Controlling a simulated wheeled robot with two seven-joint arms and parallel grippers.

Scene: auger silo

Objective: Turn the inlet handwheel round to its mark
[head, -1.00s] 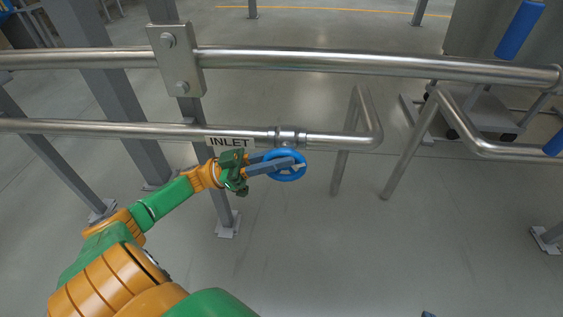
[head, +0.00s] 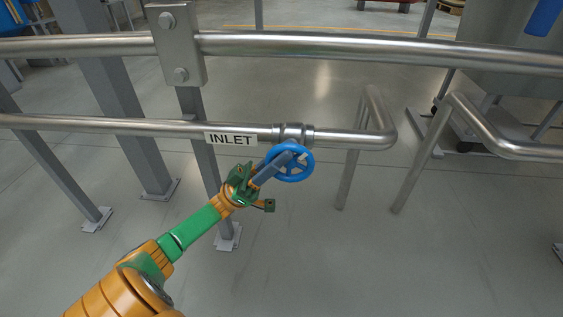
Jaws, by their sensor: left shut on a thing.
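The blue inlet handwheel (head: 304,173) hangs on the valve (head: 292,134) in the lower steel pipe, just right of the white INLET label (head: 231,139). My left gripper (head: 286,160) reaches up to it from the lower left, and its grey-blue fingers are shut on the wheel's left part. The fingers hide some of the rim and spokes. I cannot make out a mark on or near the wheel. My right gripper is not in view.
A thick upper pipe (head: 380,50) runs across above the valve, with a bolted bracket plate (head: 178,42). Grey posts (head: 132,130) stand at the left. The lower pipe bends back at the right (head: 385,130). The floor below the wheel is clear.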

